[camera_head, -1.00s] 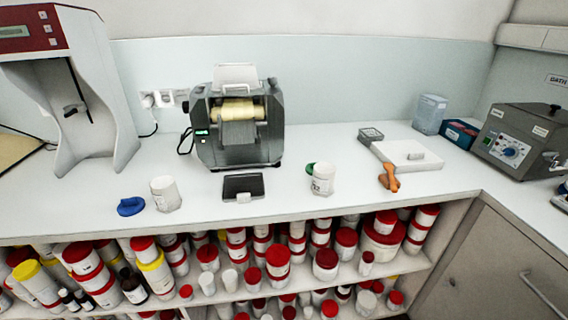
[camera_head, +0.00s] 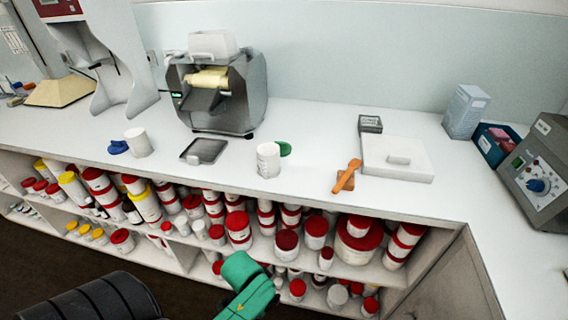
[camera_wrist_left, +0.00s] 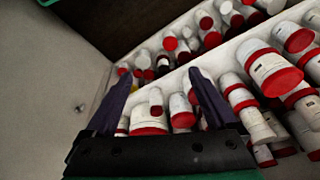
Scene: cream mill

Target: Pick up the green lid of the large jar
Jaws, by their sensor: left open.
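The green lid (camera_head: 284,148) is on the white counter in the head view. It is just behind and to the right of a white jar (camera_head: 268,160), which partly hides it. A second white jar (camera_head: 137,142) stands further left, with a blue lid (camera_head: 118,147) beside it. My left gripper (camera_wrist_left: 165,72) shows in the left wrist view, open and with nothing between its dark fingers. It faces shelves of red-lidded jars, and no green lid shows there. In the head view a green part of my arm is low, in front of the shelves. My right gripper is not in view.
A grey roller mill (camera_head: 215,95) stands behind the jars, with a dark flat tray (camera_head: 204,151) in front. An orange-handled tool (camera_head: 346,176) and a white slab (camera_head: 397,158) lie to the right. Shelves of red-lidded containers (camera_head: 238,226) run under the counter's front edge.

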